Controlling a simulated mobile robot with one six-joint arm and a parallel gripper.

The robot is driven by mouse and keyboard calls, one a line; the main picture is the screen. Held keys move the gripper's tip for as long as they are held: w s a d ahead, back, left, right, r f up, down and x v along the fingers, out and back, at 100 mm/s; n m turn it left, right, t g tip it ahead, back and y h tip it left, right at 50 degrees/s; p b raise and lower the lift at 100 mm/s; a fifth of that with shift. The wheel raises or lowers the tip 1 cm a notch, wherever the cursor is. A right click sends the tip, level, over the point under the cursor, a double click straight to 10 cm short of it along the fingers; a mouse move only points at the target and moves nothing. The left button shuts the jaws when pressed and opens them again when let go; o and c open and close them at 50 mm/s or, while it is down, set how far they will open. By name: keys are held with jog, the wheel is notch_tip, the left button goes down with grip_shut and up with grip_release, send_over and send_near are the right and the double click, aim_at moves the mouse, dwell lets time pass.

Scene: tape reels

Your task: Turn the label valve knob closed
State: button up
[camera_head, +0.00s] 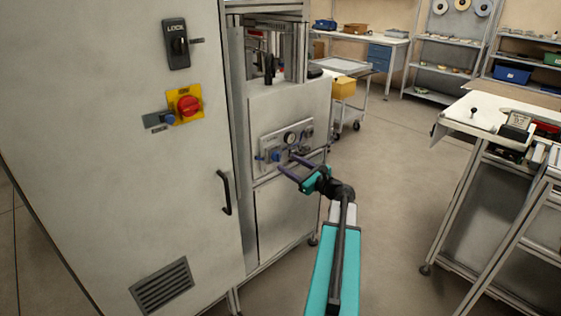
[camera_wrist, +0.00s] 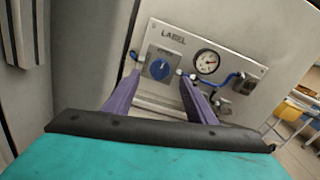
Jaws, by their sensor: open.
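The label valve knob (camera_wrist: 160,69) is a round blue knob with a white pointer line, on a grey panel (camera_wrist: 258,68) marked LABEL in the wrist view. In the head view the blue knob (camera_head: 275,157) shows small at the panel's left part. My gripper (camera_head: 290,165) is in front of the panel with its two purple fingers apart. In the wrist view the gripper (camera_wrist: 155,90) has one finger to the lower left of the knob and one to its lower right. Nothing is held. I cannot tell whether a finger touches the panel.
A pressure gauge (camera_wrist: 207,62) and blue tubing sit right of the knob. A tall grey cabinet (camera_head: 120,130) with a red rotary switch (camera_head: 188,106) and a black handle (camera_head: 224,193) stands at the left. A workbench (camera_head: 490,118) stands at the right, with open floor between.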

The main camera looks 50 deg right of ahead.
aim_at(279, 158)
jog(key=shift+w+d, duration=0.15)
jog(key=shift+w, duration=2.45)
jog(key=shift+c, duration=0.4)
